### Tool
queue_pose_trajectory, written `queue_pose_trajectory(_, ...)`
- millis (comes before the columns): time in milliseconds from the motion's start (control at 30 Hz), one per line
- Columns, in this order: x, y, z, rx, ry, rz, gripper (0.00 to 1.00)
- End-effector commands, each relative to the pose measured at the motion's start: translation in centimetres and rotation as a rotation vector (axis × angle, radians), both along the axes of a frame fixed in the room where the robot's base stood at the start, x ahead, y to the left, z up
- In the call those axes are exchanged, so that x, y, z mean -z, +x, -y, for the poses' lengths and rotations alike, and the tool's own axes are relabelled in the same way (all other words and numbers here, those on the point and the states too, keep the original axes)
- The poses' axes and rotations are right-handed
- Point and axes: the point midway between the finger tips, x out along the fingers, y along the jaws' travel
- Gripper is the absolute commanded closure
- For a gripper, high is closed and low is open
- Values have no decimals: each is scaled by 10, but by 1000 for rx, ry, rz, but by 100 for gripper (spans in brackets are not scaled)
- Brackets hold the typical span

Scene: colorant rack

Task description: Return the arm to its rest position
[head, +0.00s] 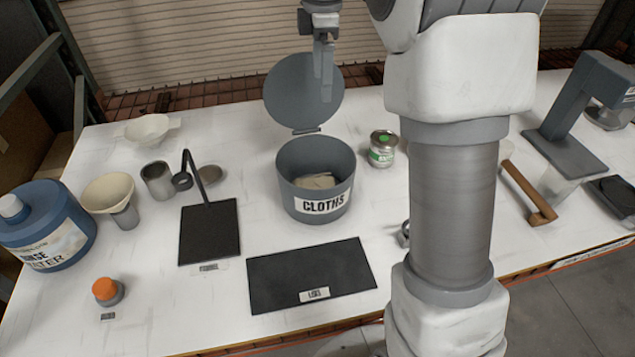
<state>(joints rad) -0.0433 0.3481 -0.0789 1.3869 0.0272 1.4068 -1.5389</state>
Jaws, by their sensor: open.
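My gripper (322,68) hangs at the top of the picture, in front of the raised grey lid of the cloths bin (318,160). It is open, and I see nothing between its fingers. My arm is folded up at the right of centre and hides part of the table behind it. The bin stands open on the white table (150,315), with pale cloth (315,181) inside.
A green-labelled can (383,148) stands right of the bin. Left are a black stand (210,230), metal cup (157,180), funnel (108,192) and blue rinse bottle (45,228). A black mat (311,270) lies in front. A grey machine (580,115) stands at right.

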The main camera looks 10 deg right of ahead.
Motion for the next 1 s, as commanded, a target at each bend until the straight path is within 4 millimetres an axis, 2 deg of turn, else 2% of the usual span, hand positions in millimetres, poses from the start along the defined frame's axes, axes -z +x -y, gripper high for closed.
queue_pose_trajectory(433, -1, -1, 0, 4, 0, 2, 0)
queue_pose_trajectory(567, -9, -13, 0, 64, 4, 22, 0)
queue_pose_trajectory(667, -20, -33, 0, 173, 13, 59, 0)
queue_pose_trajectory(800, -33, -71, 0, 379, 37, 124, 0)
queue_pose_trajectory(1000, -39, -127, -2, 671, 92, 211, 0)
